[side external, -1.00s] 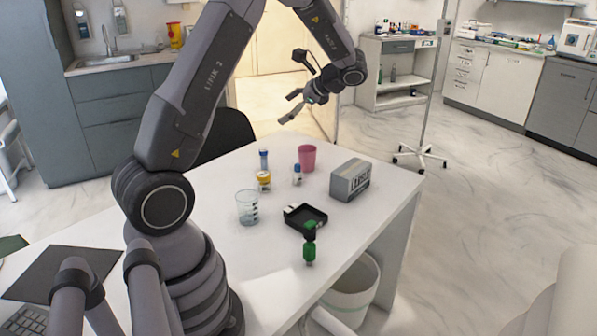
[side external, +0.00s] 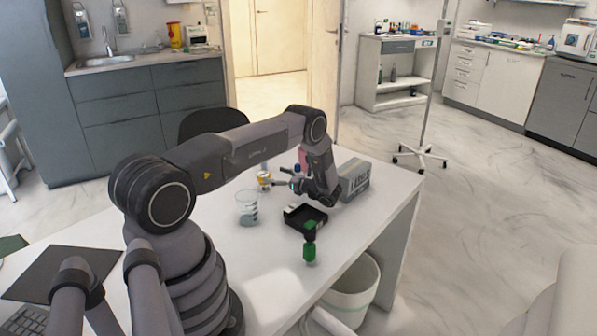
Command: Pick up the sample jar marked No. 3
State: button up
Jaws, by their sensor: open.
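No number can be read on any container, so I cannot tell which is jar No. 3. A small jar with yellow (side external: 264,180) stands on the white table (side external: 350,262). A blue-capped container (side external: 297,169) stands right of it, partly hidden by my gripper. Another slim container (side external: 264,167) stands behind the yellow jar, mostly hidden. My gripper (side external: 281,177) is low over the table, its fingers open and pointing left towards the yellow jar. Whether they touch it cannot be told.
A clear beaker (side external: 247,207) stands at front left. A black tray (side external: 293,216) and a green bottle (side external: 309,246) are nearer the camera. A grey labels box (side external: 356,182) stands close right of my wrist. A pink cup (side external: 303,157) is mostly hidden behind my arm.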

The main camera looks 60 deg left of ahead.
aim_at(263, 174)
jog(key=shift+f, duration=0.65)
jog(key=x, duration=0.5)
jog(key=shift+f, duration=0.25)
jog(key=c, duration=1.3)
jog(key=shift+o, duration=0.2)
jog(key=shift+r, duration=0.1)
